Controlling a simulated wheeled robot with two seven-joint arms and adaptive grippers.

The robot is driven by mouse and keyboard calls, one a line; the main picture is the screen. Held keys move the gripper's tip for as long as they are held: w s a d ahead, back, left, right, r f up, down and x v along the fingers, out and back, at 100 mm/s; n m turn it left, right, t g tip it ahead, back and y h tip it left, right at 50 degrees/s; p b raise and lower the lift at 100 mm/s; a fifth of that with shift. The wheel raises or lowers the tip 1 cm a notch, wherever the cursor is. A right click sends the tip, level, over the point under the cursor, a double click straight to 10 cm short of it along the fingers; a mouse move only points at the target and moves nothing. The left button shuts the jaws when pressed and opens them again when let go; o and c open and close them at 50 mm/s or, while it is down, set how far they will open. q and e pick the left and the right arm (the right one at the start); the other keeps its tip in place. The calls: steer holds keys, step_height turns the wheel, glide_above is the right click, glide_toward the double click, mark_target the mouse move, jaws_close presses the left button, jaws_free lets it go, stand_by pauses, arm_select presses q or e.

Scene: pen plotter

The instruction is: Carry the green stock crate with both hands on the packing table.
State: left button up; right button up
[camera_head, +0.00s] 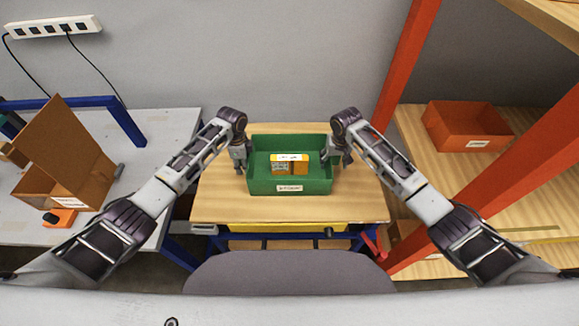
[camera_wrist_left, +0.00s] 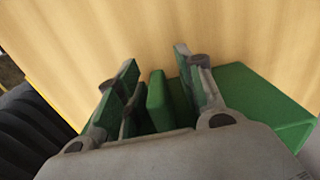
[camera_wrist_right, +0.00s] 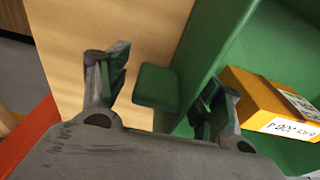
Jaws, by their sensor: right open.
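The green stock crate (camera_head: 312,186) stands upright on the packing table (camera_head: 225,208), with a yellow-orange box (camera_head: 290,164) inside it. My left gripper (camera_head: 241,163) is at the crate's left side. In the left wrist view its fingers (camera_wrist_left: 158,78) are apart, one on each side of a green handle tab (camera_wrist_left: 158,105), with gaps visible. My right gripper (camera_head: 335,161) is at the crate's right side. In the right wrist view its open fingers (camera_wrist_right: 160,82) are on either side of the other green handle tab (camera_wrist_right: 155,86), apart from it. Exact fingertip depth is unclear.
A grey side table (camera_head: 180,125) at left holds an open cardboard box (camera_head: 68,150). A shelf unit with red posts (camera_head: 405,55) stands close at right, with an orange bin (camera_head: 468,132) on it. Bare table top shows in front of the crate.

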arm_select(q)
steer(key=shift+f, duration=0.55)
arm_select(e)
steer(key=shift+f, duration=0.55)
arm_select(q)
jaws_close()
arm_select(e)
steer(key=c, duration=0.9)
jaws_close()
